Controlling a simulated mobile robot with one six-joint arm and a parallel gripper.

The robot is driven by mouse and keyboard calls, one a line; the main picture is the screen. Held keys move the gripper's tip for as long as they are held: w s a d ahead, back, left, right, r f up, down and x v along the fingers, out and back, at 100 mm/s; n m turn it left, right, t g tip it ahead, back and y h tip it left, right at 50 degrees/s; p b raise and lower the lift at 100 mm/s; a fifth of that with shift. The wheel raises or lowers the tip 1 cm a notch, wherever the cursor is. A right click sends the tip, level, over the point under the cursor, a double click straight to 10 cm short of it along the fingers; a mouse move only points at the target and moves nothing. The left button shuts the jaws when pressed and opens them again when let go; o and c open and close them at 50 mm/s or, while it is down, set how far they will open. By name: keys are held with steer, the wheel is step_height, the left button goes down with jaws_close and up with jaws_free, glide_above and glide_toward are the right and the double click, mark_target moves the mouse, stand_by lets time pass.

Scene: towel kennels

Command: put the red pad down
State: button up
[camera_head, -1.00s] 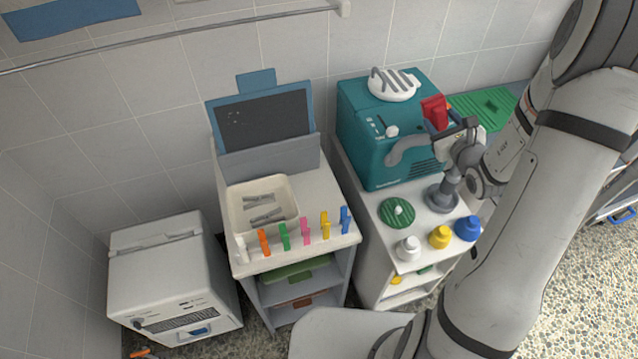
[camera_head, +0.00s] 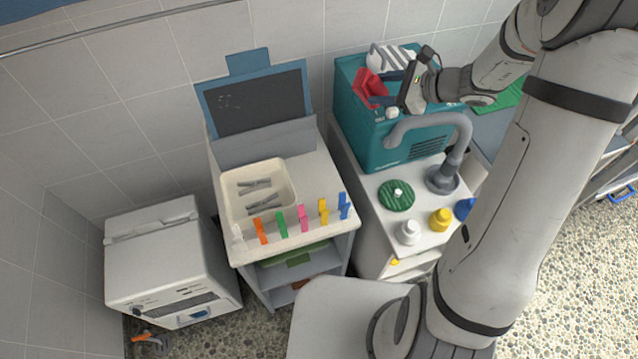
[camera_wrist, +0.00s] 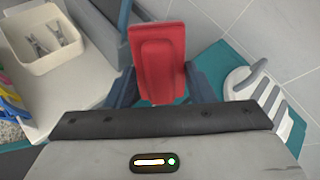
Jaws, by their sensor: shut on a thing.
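The red pad (camera_head: 371,88) is held by my gripper (camera_head: 388,88) above the front left part of the teal box's top. In the wrist view the red pad (camera_wrist: 158,58) stands out between the two dark fingers of my gripper (camera_wrist: 158,86), which are shut on its sides. Whether the pad touches the teal box (camera_head: 352,130) below cannot be told from these views. The box's top also shows in the wrist view (camera_wrist: 222,60).
A white ribbed item (camera_head: 390,56) sits on the box, close behind my gripper. A grey curved pipe (camera_head: 450,122) rises in front. Left of the box stands a cart with a cream tray (camera_head: 228,196), several coloured clips and a dark board (camera_head: 262,112). A green disc (camera_head: 396,196) and bottles are on the counter.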

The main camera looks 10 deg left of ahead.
steer(key=s+a+f+n+g+h, duration=0.2)
steer(key=s+a+f+n+h, duration=0.2)
steer(key=n, duration=0.8)
steer(key=s+a+f+n+g+h+b, duration=0.1)
steer(key=s+a+f+n+g+h, duration=0.2)
steer(key=s+a+n+h, duration=0.4)
steer(key=s+a+f+n, duration=0.1)
steer(key=s+a+n, duration=0.1)
steer(key=n, duration=0.3)
steer(key=shift+a, duration=0.15)
step_height(320, 180, down, 10)
steer(key=shift+r, duration=0.15)
steer(key=shift+c, duration=0.3)
steer(key=o, duration=0.9)
steer(key=shift+o, duration=0.2)
